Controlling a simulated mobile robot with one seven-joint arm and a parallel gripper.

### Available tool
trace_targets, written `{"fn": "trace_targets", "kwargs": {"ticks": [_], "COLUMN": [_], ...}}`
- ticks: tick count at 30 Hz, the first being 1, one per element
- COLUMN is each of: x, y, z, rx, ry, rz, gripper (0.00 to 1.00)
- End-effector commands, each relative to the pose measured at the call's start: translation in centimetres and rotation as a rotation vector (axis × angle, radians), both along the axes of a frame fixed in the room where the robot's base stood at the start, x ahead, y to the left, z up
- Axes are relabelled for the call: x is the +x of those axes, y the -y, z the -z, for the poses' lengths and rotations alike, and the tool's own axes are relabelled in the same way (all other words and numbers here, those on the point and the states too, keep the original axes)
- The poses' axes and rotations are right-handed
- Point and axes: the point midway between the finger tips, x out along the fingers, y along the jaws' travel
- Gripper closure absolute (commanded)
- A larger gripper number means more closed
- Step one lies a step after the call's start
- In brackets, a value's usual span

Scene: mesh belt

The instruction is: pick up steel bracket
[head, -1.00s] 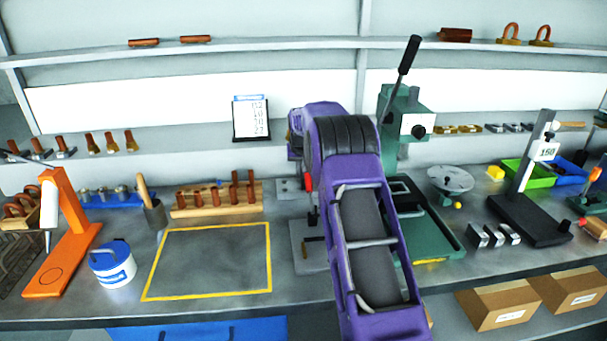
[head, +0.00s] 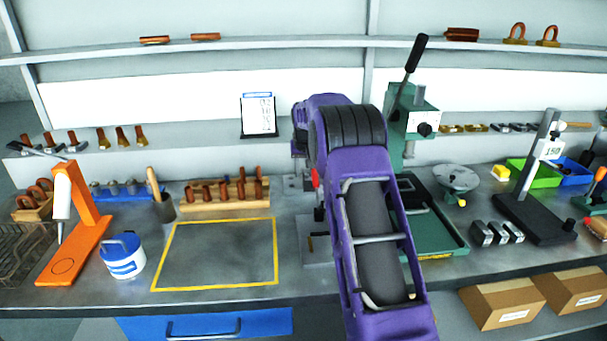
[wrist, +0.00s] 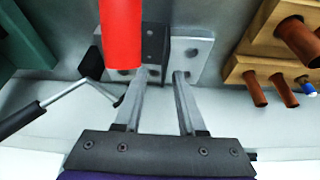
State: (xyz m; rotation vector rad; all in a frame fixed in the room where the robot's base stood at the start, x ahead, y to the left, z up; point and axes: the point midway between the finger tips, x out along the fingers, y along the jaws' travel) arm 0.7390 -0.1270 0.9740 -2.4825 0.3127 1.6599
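Several small bent steel brackets (head: 486,234) stand in a row on the bench at the right, left of a black stand. A few similar steel pieces (head: 516,127) lie on the back shelf. No such bracket shows clearly in the wrist view. My gripper (wrist: 163,75) is open in the wrist view, with nothing between its two fingers. Its tips point toward a light plate with holes (wrist: 200,50), beside a red handle (wrist: 122,35). In the head view my purple arm hides the fingers. The gripper is left of the green press, well away from the bench brackets.
The green lever press (head: 408,120) stands close right of my arm. A wooden rack of copper parts (head: 222,205) is to the left. A yellow-outlined dark mat (head: 215,255) is empty. A black stand (head: 535,220) is right of the brackets. Cardboard boxes (head: 500,305) sit below.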

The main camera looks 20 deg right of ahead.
Motion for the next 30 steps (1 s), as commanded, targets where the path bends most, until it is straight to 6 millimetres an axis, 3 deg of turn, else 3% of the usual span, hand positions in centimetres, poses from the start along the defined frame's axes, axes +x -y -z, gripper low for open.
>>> {"fn": "trace_targets", "kwargs": {"ticks": [12, 18, 24, 30], "x": [-3.7, -5.1, -5.8, -5.9], "y": [-1.1, -1.5, -1.7, -1.7], "z": [-9.5, -12.9, -14.4, -14.6], "rx": [0.0, 0.001, 0.003, 0.003], "ry": [0.004, 0.001, -0.001, -0.001], "rz": [-0.002, -0.002, -0.002, -0.002], "gripper": [0.6, 0.6, 0.6, 0.6]}}
